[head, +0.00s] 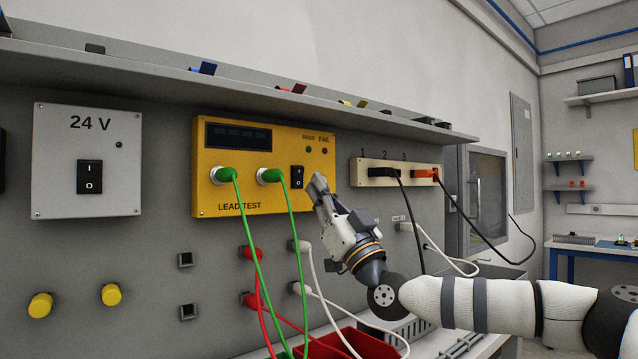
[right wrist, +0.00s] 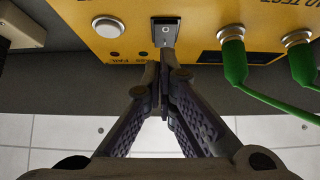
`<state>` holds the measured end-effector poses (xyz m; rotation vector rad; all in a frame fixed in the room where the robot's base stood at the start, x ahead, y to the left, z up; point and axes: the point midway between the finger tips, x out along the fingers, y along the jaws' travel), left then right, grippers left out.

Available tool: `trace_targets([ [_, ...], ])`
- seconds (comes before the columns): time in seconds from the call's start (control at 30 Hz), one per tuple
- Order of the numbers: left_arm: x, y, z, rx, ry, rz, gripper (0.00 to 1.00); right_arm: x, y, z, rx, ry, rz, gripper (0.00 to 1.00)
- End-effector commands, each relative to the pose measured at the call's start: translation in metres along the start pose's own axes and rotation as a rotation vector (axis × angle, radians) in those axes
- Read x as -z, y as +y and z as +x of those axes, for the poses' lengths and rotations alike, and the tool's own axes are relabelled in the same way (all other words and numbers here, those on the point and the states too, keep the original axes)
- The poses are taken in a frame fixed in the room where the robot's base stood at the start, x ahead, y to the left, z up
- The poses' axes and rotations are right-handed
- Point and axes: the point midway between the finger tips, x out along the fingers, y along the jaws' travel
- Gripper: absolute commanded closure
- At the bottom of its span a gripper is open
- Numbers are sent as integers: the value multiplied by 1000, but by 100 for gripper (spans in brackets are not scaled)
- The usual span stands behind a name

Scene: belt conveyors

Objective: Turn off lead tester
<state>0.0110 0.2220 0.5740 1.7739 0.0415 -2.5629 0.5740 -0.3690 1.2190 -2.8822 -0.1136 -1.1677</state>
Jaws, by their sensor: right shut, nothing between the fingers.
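The lead tester is a yellow box (head: 230,193) marked LEAD TEST on the grey wall panel, with a dark display (head: 238,135). Its black rocker switch (head: 297,177), marked I and O, sits right of two green plugs (head: 271,176). The switch also shows in the right wrist view (right wrist: 165,32); I cannot tell which side is pressed. My right gripper (head: 318,184) is shut and empty. Its fingertips (right wrist: 162,66) are very close to the switch; contact is unclear. A white round button (right wrist: 105,26) beside the switch is hidden in the head view. My left gripper is out of view.
Green leads (head: 252,245) hang from the tester. A grey 24 V box (head: 87,190) with its own rocker is at left. A socket strip (head: 372,166) with black and orange plugs is at right. A shelf (head: 230,85) runs above; a red bin (head: 345,345) is below.

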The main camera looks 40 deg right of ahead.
Motion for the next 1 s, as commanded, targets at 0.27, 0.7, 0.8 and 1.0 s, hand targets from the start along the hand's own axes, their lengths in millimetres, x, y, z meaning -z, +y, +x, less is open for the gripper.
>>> trace_targets([
  [0.27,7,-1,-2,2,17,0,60,8,1,-48,-2,9,2,100],
  [0.7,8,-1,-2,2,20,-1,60,12,0,-67,-1,14,2,100],
  [0.8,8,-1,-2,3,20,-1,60,13,0,-67,-1,14,2,100],
  [1.0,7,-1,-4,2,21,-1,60,16,0,-65,-1,18,2,100],
])
